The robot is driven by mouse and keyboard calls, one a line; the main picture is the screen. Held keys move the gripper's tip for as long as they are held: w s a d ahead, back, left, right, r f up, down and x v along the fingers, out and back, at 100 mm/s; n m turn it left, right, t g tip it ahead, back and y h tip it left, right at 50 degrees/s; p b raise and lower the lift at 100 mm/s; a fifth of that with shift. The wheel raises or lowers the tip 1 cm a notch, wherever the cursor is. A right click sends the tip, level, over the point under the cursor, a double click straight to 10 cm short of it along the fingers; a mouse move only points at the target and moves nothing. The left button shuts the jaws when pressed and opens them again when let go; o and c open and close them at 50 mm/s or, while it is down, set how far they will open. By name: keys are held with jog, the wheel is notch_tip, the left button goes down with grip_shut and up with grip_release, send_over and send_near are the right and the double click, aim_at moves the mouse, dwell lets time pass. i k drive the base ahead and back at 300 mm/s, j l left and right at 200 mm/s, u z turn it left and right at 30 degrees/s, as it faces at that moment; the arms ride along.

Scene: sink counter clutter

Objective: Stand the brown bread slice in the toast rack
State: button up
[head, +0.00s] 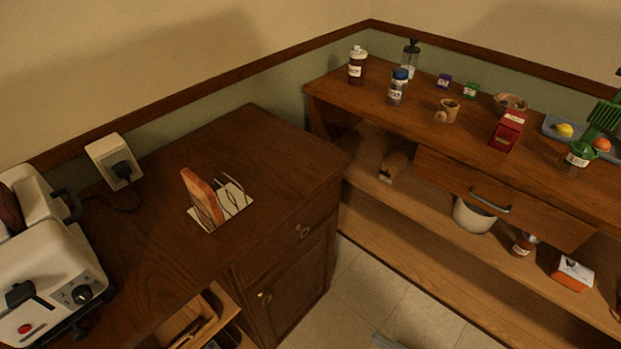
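A toast rack (236,196) with a pale base and thin dark wire dividers stands on the dark wooden cabinet top. A bread slice (202,197) with an orange-brown face and darker edge stands upright, leaning slightly, at the rack's left end. I cannot tell exactly which wires hold it. A second, dark brown slice-like piece (10,209) shows at the left edge, in the top of a cream toaster (48,262); it is partly cut off by the frame. I cannot tell for sure which of the two is the brown bread slice.
A wall socket with a black plug (114,161) is behind the toaster. The cabinet top around the rack is clear. An open drawer (203,322) is below. A second counter (450,130) at right holds bottles, a mug, a red box and a tray.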

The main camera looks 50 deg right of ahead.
aim_at(231, 201)
jog(key=j, duration=1.35)
